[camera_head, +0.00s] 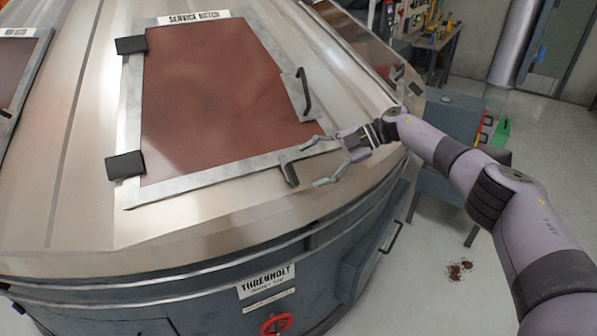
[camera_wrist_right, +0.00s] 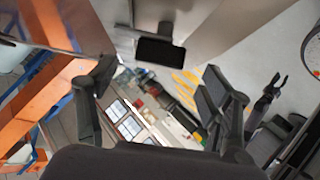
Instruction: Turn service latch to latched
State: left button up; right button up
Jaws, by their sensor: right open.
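The service hatch (camera_head: 215,95) is a brown-red panel in a pale frame on the sloped metal housing, under a "SERVICE HATCH" label. A small dark lever (camera_head: 290,174), which looks like the service latch, sits at the frame's lower right edge. My right gripper (camera_head: 316,164) is open and empty, just right of this lever, with its fingers pointing toward it. The right wrist view shows the open fingers (camera_wrist_right: 157,95) apart, with a dark block (camera_wrist_right: 160,52) ahead between them; I cannot tell for sure that it is the latch. My left gripper is not in view.
A black handle (camera_head: 305,92) stands on a plate at the hatch's right side. Dark hinges (camera_head: 126,165) are on its left. A red knob (camera_head: 276,325) is low on the housing front. A grey cabinet (camera_head: 445,190) stands behind my right arm. Floor at right is mostly clear.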

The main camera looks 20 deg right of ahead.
jog(key=v, duration=0.6)
dwell(0.4)
